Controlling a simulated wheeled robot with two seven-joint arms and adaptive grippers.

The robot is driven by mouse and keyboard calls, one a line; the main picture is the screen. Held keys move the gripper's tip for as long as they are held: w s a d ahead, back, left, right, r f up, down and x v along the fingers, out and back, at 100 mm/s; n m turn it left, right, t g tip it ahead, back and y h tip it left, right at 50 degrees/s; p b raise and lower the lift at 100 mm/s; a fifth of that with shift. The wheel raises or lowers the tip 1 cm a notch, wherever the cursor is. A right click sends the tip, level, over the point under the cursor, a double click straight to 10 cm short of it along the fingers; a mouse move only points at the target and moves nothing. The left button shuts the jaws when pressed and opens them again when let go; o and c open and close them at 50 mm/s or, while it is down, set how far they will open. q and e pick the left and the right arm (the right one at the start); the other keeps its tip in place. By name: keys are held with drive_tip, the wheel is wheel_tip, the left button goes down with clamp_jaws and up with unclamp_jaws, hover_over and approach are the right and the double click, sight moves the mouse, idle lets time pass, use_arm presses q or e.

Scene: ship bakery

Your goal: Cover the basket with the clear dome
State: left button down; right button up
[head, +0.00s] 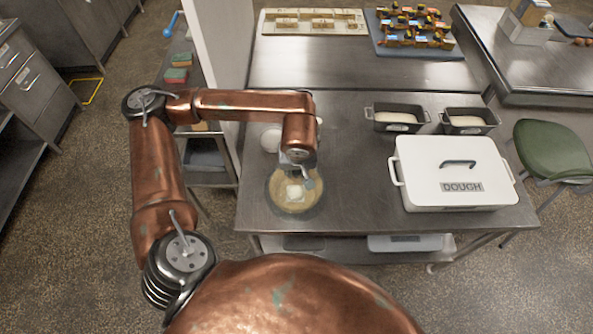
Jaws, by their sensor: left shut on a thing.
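A round, tan basket (284,203) with a pale, whitish piece in its middle is near the left front corner of the steel table. The clear dome (270,182) shows faintly as a round see-through outline over the basket. My left gripper (301,178) points down from the copper arm and is shut, apparently on the dome's top. The fingertips are small and partly hidden by the wrist. I cannot tell whether the dome's rim touches the table or hangs above it. My right gripper is not in view.
A white box marked DOUGH (440,172) stands at the right of the table (352,185). Two dark loaf pans (397,117) (469,120) sit behind it. A white round item (270,140) is behind the basket. The table between basket and box is clear.

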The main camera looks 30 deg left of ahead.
use_arm(q)
drive_tip(key=shift+f, duration=0.1)
drive_tip(key=c, duration=1.7)
unclamp_jaws()
drive_tip(key=shift+o, duration=0.2)
drive_tip(key=o, duration=0.5)
drive_tip(key=shift+r+p, duration=0.95)
drive_tip(key=shift+r, duration=1.2)
drive_tip(key=shift+r+p, duration=0.55)
drive_tip(key=shift+r, duration=0.85)
